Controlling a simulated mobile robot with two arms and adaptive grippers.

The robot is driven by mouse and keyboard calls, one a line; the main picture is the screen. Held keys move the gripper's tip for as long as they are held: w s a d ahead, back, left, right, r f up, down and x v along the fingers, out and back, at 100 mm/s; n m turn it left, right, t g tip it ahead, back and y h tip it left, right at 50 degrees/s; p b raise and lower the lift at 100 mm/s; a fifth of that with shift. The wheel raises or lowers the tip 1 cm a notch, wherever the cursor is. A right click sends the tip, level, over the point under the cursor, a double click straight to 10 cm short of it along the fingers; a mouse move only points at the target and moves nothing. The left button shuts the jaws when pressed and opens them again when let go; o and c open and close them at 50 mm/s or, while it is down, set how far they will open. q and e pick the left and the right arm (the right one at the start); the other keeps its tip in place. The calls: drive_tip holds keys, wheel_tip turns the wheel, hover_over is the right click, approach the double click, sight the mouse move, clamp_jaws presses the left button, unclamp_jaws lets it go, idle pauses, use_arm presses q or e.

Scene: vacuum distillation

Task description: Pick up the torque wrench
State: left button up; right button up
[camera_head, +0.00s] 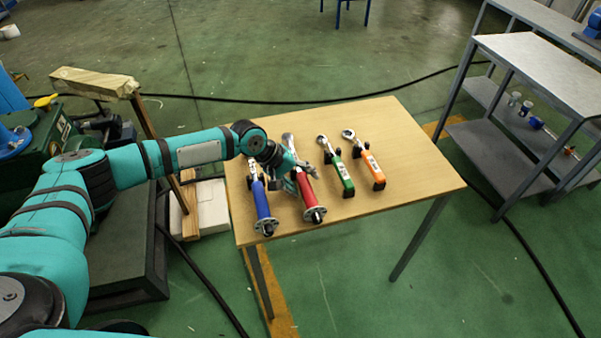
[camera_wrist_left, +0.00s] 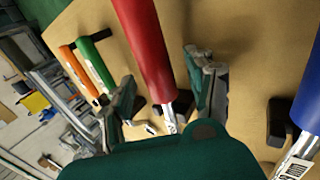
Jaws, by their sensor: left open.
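Four torque wrenches lie side by side on small black rests on the wooden table (camera_head: 420,165). They have a blue handle (camera_head: 262,203), a red handle (camera_head: 307,190), a green handle (camera_head: 345,176) and an orange handle (camera_head: 374,169). My left gripper (camera_head: 290,177) is over the red wrench and hides part of its shaft. In the left wrist view the red wrench (camera_wrist_left: 146,48) runs between the two parted fingers of my left gripper (camera_wrist_left: 165,82), with gaps beside it. The blue wrench (camera_wrist_left: 308,92) lies to the right there. My right gripper is not seen.
The table's right side is bare. A grey metal shelf (camera_head: 540,70) stands to the right of the table. A wooden beam (camera_head: 95,82) and a dark platform (camera_head: 125,255) are at the left, near my arm. A black cable (camera_head: 440,75) crosses the green floor.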

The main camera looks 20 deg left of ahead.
use_arm(q)
clamp_jaws()
idle(0.4)
drive_tip(key=shift+w+r, duration=0.1)
drive_tip(key=shift+r, duration=0.3)
wheel_tip(320, 180, up, 10)
drive_tip(key=shift+f, duration=0.2)
drive_tip(key=c, duration=0.7)
unclamp_jaws()
clamp_jaws()
drive_tip(key=shift+f, duration=0.1)
